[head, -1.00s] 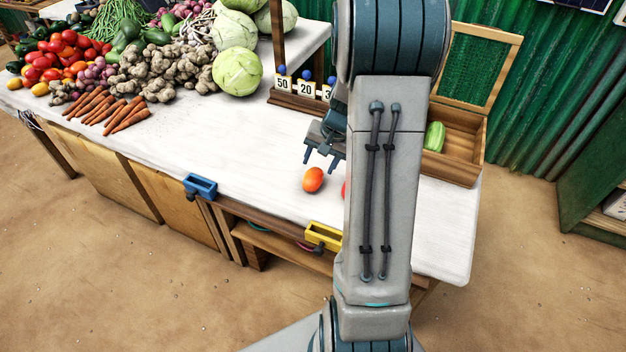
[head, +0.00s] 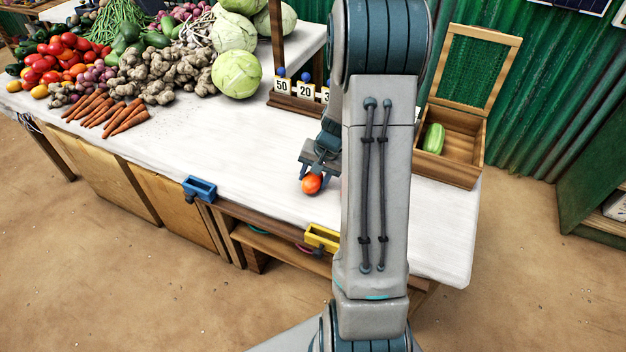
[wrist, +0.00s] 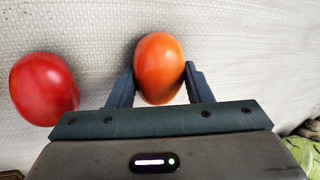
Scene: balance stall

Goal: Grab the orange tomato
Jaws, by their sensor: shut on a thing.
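The orange tomato (head: 312,184) is on the white tabletop (head: 240,165) near its front edge. My gripper (head: 311,181) is down at it, shut on it with one finger on each side. In the wrist view the orange tomato (wrist: 159,68) sits between the two fingers of my gripper (wrist: 160,84). A red tomato (wrist: 44,88) lies to its left in the wrist view, apart from the fingers. In the head view my arm hides the red tomato.
A blue bin (head: 200,188) and a yellow bin (head: 322,237) hang on the table's front edge. An open wooden box (head: 462,165) with a green vegetable (head: 433,138) stands at the right. Number cards (head: 305,92), a cabbage (head: 237,74) and carrots (head: 128,116) lie behind and left.

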